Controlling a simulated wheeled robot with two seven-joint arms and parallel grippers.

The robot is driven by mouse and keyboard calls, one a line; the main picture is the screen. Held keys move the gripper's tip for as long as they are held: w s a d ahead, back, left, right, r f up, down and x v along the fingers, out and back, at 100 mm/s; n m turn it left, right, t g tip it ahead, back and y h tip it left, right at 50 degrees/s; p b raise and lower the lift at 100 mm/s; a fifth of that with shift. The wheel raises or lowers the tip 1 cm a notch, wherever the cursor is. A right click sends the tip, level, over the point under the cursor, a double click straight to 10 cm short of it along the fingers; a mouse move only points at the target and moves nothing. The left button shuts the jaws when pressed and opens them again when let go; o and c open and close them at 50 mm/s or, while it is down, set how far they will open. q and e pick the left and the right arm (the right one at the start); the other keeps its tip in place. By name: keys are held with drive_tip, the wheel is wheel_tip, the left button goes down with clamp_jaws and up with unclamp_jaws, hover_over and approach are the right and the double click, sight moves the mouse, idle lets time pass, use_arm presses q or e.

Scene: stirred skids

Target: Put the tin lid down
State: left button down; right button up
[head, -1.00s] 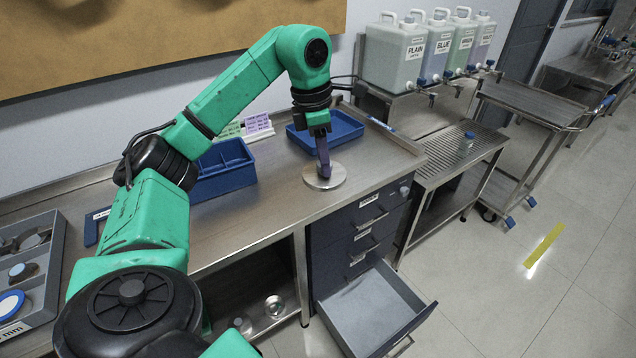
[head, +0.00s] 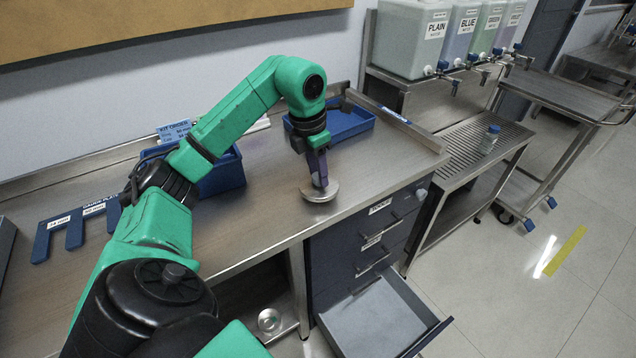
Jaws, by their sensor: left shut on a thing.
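The tin lid (head: 311,196) is a round, flat metal disc at the front of the steel worktop (head: 255,207). My left gripper (head: 319,183) reaches down from above and is shut on it. The lid is level and very low over the worktop, close to its front edge. I cannot tell whether its underside touches the surface. My right gripper is not in view.
A blue tray (head: 345,121) and a blue bin (head: 222,174) stand behind the lid. A blue slotted gauge (head: 75,227) lies at left. An open drawer (head: 377,318) juts out below the worktop. Bare worktop surrounds the lid.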

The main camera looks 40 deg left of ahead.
sight(317, 177)
use_arm(q)
drive_tip(key=f, duration=0.3)
drive_tip(key=shift+s+d, duration=0.2)
drive_tip(key=shift+s, duration=0.1)
drive_tip(key=shift+w+a+f, duration=0.1)
drive_tip(key=shift+w+f, duration=0.05)
drive_tip(key=shift+w, duration=0.05)
drive_tip(key=shift+f, duration=0.15)
drive_tip(key=c, duration=0.5)
unclamp_jaws()
wheel_tip(317, 177, up, 12)
drive_tip(key=s+p, duration=0.2)
drive_tip(key=shift+a, duration=0.2)
drive_tip(key=shift+w, duration=0.1)
